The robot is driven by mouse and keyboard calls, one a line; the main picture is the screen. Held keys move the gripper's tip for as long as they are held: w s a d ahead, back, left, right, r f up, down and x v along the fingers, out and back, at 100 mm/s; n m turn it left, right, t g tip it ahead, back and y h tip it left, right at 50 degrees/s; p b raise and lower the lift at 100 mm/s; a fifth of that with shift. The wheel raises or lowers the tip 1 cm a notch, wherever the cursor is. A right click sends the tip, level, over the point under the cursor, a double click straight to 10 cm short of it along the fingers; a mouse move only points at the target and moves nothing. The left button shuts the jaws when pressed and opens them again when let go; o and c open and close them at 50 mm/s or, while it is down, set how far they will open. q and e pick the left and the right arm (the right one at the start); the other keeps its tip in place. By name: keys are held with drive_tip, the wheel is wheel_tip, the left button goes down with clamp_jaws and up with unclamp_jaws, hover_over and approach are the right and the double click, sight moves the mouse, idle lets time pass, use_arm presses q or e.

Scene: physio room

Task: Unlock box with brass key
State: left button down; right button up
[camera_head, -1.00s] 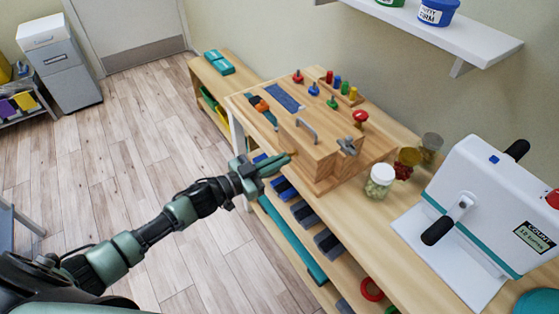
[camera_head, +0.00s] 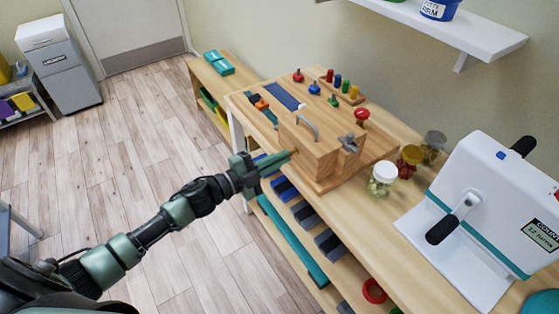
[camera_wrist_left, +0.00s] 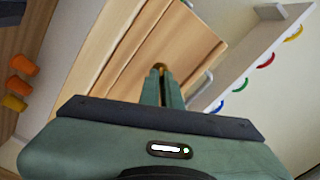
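The wooden box (camera_head: 310,152) sits on a wooden board on the bench, with a metal handle on top and a grey latch on its right side. My left gripper (camera_head: 288,156) is at the box's left front face, its fingertips close against it. In the left wrist view the fingers (camera_wrist_left: 161,88) are closed together, with a small brass piece, seemingly the brass key (camera_wrist_left: 160,68), at their tips against the wood. The fingers hide most of the key and any keyhole, so I cannot tell how deep it sits. My right gripper is not in view.
Coloured pegs and knobs (camera_head: 340,86) stand behind the box. A white-lidded jar (camera_head: 382,180) and other jars stand to its right, beside a white crank machine (camera_head: 495,200). A wall shelf (camera_head: 450,35) hangs above. Open floor (camera_head: 120,170) lies to the left.

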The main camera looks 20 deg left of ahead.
use_arm(q)
drive_tip(key=shift+f+m+b, duration=0.1)
drive_tip(key=shift+m+b, duration=0.6)
drive_tip(key=shift+m, duration=1.5)
drive_tip(key=c, duration=1.6)
unclamp_jaws()
